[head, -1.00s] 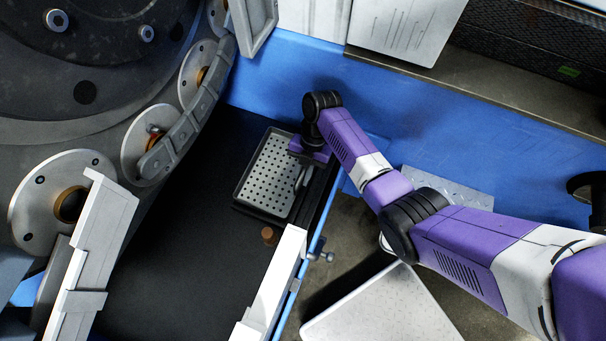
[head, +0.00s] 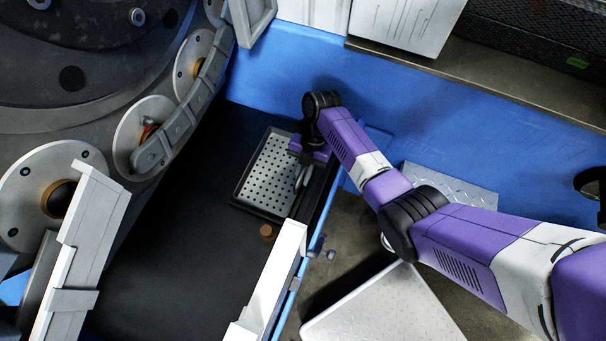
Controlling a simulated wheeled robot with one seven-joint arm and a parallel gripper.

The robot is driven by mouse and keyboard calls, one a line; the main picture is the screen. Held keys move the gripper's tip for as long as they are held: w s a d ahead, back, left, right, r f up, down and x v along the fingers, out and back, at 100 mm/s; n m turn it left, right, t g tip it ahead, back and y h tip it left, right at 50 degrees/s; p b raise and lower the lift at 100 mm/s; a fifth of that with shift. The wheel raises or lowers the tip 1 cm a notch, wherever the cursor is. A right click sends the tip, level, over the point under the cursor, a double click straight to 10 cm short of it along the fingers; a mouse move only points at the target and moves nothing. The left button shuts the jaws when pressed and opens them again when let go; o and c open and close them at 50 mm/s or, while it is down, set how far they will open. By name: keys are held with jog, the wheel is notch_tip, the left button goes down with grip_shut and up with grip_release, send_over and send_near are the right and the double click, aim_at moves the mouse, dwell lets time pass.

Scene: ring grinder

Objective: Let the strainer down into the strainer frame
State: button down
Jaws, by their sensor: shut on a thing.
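The strainer (head: 268,172) is a light grey perforated tray. It lies inside or just over the dark rectangular strainer frame (head: 262,214), left of my arm; I cannot tell from above whether it rests on the frame's bottom. My gripper (head: 303,178) is at the strainer's right edge, pointing down, and is shut on the strainer there. The wrist hides the upper right part of the strainer, and the fingertips are small and partly hidden.
A brown knob (head: 267,233) stands on the dark floor below the frame. A white rail (head: 272,285) and a blue edge run close by on the right. The large grinder wheel with round flanges (head: 140,135) fills the left. Dark floor between is clear.

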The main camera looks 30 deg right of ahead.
jog(key=shift+s+f, duration=0.1)
jog(key=shift+f, duration=0.25)
jog(key=c, duration=1.5)
grip_release()
jog(key=shift+f, duration=0.1)
jog(key=shift+o, duration=0.7)
jog(key=shift+s+f, duration=0.1)
jog(key=shift+s, duration=0.05)
jog(key=v, duration=0.9)
jog(key=shift+w+a+p, duration=0.3)
jog(key=shift+a+p, duration=0.05)
jog(key=shift+p, duration=0.05)
